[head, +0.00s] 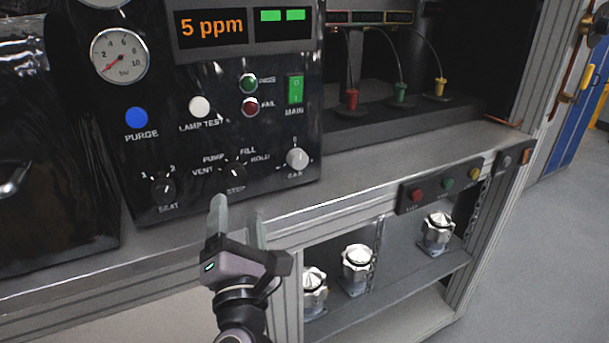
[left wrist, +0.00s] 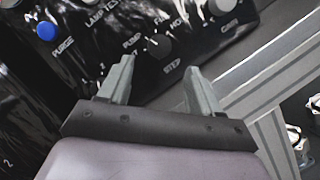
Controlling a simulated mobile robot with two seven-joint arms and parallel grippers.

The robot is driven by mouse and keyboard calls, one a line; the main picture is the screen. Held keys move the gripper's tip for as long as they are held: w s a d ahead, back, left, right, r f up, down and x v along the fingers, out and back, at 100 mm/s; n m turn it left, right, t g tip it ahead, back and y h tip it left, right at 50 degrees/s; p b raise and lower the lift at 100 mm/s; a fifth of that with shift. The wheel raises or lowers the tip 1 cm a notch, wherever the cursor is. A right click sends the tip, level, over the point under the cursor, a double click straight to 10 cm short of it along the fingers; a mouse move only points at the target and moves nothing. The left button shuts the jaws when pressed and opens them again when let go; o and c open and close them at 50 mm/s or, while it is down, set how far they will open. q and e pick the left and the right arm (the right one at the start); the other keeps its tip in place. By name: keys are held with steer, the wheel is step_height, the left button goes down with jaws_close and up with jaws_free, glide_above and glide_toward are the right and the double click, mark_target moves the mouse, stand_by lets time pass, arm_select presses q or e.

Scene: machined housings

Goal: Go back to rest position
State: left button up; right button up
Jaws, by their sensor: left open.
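My left gripper (head: 238,222) is open and empty, its two grey fingers pointing at the lower part of a black control panel (head: 215,120). It also shows in the left wrist view (left wrist: 160,90), with the fingers apart and a black rotary knob (left wrist: 158,44) just beyond the gap between them. I cannot tell whether a finger touches the panel. My right gripper is not in view.
The panel carries a seat knob (head: 163,189), a gas knob (head: 297,158), a blue purge button (head: 136,118) and a display reading 5 ppm (head: 212,27). A bench edge (head: 340,202) runs below. Silver housings (head: 357,262) stand on a lower shelf. Open floor (head: 540,250) lies at right.

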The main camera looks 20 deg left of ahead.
arm_select(q)
steer(key=s+d+f+m+t+h, duration=0.1)
steer(key=d+f+m+h, duration=0.55)
steer(key=m, duration=0.65)
steer(key=s+d+f+m+t+h, duration=0.1)
steer(key=d+f+m+h, duration=0.2)
steer(key=f+m+h, duration=0.75)
steer(key=s+a+f+m+g+y, duration=0.1)
steer(key=s+f+m+g, duration=0.3)
steer(key=f, duration=0.4)
steer(key=s+a+f+m+g+y, duration=0.2)
steer(key=s+f+m+g, duration=0.3)
steer(key=f+m, duration=0.3)
steer(key=shift+s+a+f, duration=0.2)
steer(key=shift+s+f, duration=0.05)
steer(key=shift+s, duration=0.45)
stand_by(0.6)
